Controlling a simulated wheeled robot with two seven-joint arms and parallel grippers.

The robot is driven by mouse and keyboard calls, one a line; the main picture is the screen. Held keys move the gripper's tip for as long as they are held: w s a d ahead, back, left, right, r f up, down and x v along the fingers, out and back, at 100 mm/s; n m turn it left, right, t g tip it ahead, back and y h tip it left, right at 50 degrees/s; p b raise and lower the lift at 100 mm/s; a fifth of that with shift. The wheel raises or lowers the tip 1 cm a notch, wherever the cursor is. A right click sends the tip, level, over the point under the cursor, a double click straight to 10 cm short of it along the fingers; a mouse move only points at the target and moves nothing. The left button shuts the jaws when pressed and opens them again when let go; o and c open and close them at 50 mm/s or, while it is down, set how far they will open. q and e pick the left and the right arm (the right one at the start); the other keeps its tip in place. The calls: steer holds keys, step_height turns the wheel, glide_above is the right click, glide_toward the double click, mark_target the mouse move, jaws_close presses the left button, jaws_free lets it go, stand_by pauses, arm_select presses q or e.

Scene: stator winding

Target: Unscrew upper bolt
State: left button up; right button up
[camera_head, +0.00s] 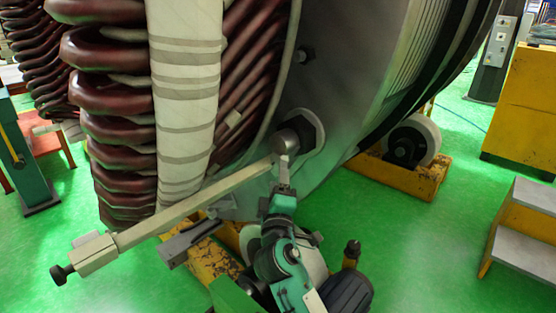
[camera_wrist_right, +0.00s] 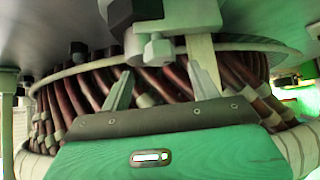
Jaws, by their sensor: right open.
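A small dark bolt (camera_head: 304,55) sticks out of the grey end face of the stator (camera_head: 340,85). Lower on that face, a round grey head (camera_head: 287,141) sits at a larger dark hexagonal piece (camera_head: 312,128). A long pale bar (camera_head: 195,203) runs from near this head down to the left, ending in a block with a black knob (camera_head: 60,273). My right gripper (camera_head: 284,168) is just below the round head, by the bar's upper end. In the right wrist view its fingers (camera_wrist_right: 162,88) are spread, with a pale block (camera_wrist_right: 158,49) beyond them. Contact cannot be told. My left gripper is not seen.
Dark red coils (camera_head: 105,100) and a pale wrapped band (camera_head: 185,90) fill the left. A roller (camera_head: 412,140) on a yellow stand sits under the stator. Yellow-sided steps (camera_head: 520,225) stand at right. Green floor (camera_head: 430,240) between them is free.

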mark_target(278, 160)
steer(key=x, duration=0.7)
steer(key=shift+c, duration=0.4)
